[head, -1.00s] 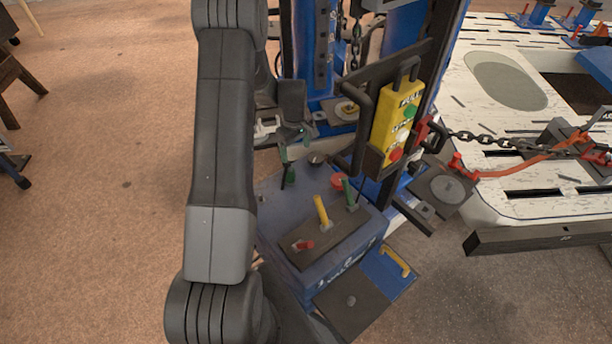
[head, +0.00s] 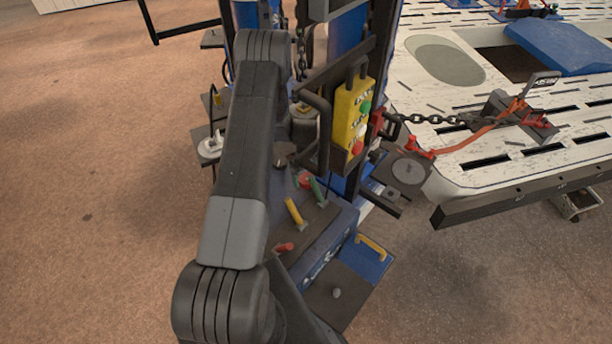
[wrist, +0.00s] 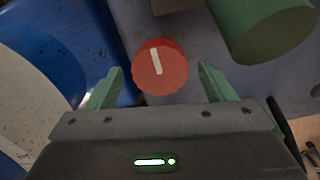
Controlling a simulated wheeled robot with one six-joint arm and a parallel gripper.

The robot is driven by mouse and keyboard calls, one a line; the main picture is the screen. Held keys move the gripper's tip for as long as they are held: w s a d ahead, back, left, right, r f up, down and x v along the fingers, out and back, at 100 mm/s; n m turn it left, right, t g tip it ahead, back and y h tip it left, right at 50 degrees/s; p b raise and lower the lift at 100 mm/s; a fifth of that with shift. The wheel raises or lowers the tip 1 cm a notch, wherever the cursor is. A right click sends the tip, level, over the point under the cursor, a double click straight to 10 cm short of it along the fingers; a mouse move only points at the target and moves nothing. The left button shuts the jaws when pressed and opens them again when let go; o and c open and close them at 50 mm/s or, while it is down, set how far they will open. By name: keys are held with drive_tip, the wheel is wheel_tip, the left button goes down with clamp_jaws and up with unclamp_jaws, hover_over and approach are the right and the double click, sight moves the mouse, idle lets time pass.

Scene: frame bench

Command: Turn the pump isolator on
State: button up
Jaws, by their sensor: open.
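A round red knob with a white line across its face, which looks like the pump isolator, lies between and just beyond my fingertips in the wrist view (wrist: 172,72). The line is near upright there, tilted slightly. In the head view the red knob (head: 304,181) shows at the back of the blue control box (head: 338,229), partly covered by the green lever. My gripper (wrist: 161,82) is open, one green finger on each side of the knob. I cannot tell whether a finger touches it. In the head view my forearm hides the fingers.
A green lever (head: 317,191) stands close to the knob; its thick end (wrist: 265,25) fills the wrist view's upper right. A yellow lever (head: 294,211) and red lever (head: 284,247) are nearer. A yellow button pendant (head: 348,125) and chain (head: 430,119) are right of my arm.

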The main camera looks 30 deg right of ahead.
drive_tip(key=shift+f, duration=0.75)
drive_tip(key=c, duration=1)
